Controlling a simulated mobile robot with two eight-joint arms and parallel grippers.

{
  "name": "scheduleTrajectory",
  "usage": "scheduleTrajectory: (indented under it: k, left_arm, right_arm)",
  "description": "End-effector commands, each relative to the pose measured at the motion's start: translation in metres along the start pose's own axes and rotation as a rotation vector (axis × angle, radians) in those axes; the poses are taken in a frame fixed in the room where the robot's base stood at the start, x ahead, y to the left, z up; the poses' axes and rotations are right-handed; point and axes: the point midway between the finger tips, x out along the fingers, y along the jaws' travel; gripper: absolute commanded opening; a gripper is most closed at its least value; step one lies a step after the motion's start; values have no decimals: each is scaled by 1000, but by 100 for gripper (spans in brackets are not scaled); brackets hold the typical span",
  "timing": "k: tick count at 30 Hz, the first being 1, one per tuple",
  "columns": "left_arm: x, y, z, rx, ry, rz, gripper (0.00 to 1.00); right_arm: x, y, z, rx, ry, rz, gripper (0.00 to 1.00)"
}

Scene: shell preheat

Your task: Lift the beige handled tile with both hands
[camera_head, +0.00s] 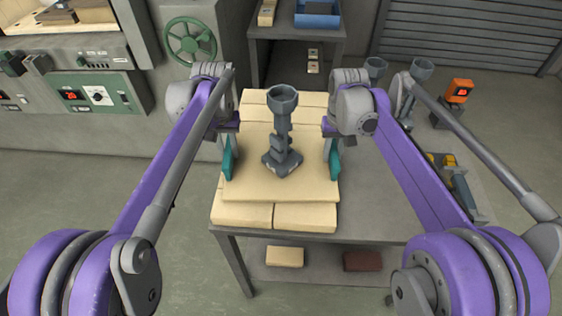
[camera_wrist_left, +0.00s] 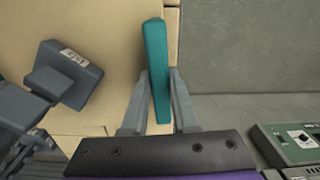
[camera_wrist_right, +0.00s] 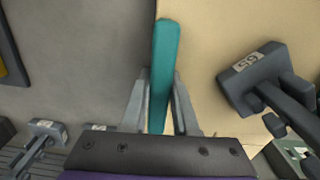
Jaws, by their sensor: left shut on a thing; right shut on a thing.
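The beige tile (camera_head: 250,182) lies level over several beige blocks on the grey table, with a teal handle on each side. My left gripper (camera_head: 229,150) is shut on the left teal handle (camera_head: 227,165); this grip also shows in the left wrist view (camera_wrist_left: 158,85). My right gripper (camera_head: 331,146) is shut on the right teal handle (camera_head: 335,163), also seen in the right wrist view (camera_wrist_right: 161,75). A dark grey burner-like tool (camera_head: 282,130) with a cup-shaped top stands on the tile between the grippers. Whether the tile touches the blocks below is hard to tell.
Beige blocks (camera_head: 243,214) show under the tile's front edge. The table (camera_head: 376,205) is bare to the right, with a grey tool with yellow parts (camera_head: 455,180) farther right. A green valve wheel (camera_head: 190,42) and control panels stand at the back left.

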Motion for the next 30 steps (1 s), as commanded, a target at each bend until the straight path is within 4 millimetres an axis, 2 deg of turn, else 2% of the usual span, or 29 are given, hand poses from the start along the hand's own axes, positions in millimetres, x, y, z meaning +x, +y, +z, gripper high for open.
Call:
scheduleTrajectory:
  k: [8, 13, 17, 27, 30]
  left_arm:
    - [-2, 0, 0, 0, 1, 0, 0]
    - [-12, 0, -3, 0, 7, 0, 0]
    - [-28, 0, -8, 0, 17, 0, 0]
    - [-85, 0, -27, 0, 61, 0, 0]
    - [-92, 0, -30, 0, 69, 0, 0]
  right_arm:
    - [-2, 0, 0, 0, 1, 0, 0]
    - [-12, 0, -3, 0, 7, 0, 0]
    - [-28, 0, -8, 0, 17, 0, 0]
    - [-85, 0, -28, 0, 61, 0, 0]
    - [-92, 0, -31, 0, 69, 0, 0]
